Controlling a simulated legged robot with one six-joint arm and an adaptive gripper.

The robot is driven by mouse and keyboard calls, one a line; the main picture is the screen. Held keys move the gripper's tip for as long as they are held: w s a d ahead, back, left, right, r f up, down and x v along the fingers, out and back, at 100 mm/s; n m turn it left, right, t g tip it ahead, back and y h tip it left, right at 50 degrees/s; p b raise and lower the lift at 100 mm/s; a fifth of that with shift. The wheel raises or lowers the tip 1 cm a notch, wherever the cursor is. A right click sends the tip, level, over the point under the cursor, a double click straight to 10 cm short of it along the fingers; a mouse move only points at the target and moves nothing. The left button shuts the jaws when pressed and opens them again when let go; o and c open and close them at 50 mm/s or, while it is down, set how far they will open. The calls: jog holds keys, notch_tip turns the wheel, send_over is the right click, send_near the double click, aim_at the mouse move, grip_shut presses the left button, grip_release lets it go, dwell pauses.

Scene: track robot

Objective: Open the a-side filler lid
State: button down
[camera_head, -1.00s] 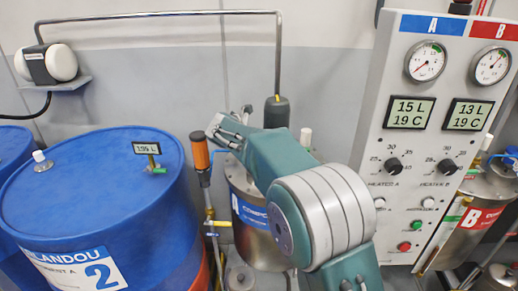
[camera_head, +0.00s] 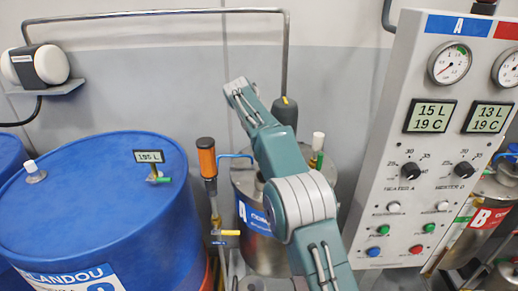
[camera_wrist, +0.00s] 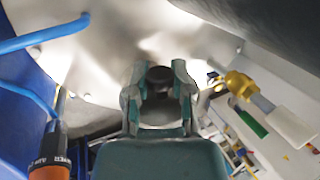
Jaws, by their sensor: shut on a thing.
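The A-side steel tank (camera_head: 265,258) carries a blue "A" label and stands behind my arm in the head view. My arm covers much of its top, and I cannot make out my fingertips or the lid there. In the wrist view my gripper (camera_wrist: 160,76) is shut on a small dark round knob (camera_wrist: 159,79), with one finger on each side. Pale steel tank top (camera_wrist: 100,60) shows around it. Whether the lid under the knob is raised or seated cannot be told.
A white-capped fitting (camera_head: 318,141) is right. The blue drum (camera_head: 95,190) is left, the gauge panel (camera_head: 440,130) right. A dark cylinder (camera_head: 285,112) hangs behind.

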jog(key=shift+w+a, duration=0.1)
jog(key=shift+w, duration=0.05)
jog(key=shift+r, duration=0.1)
dwell(0.3)
jog(key=shift+c, duration=2.4)
grip_release()
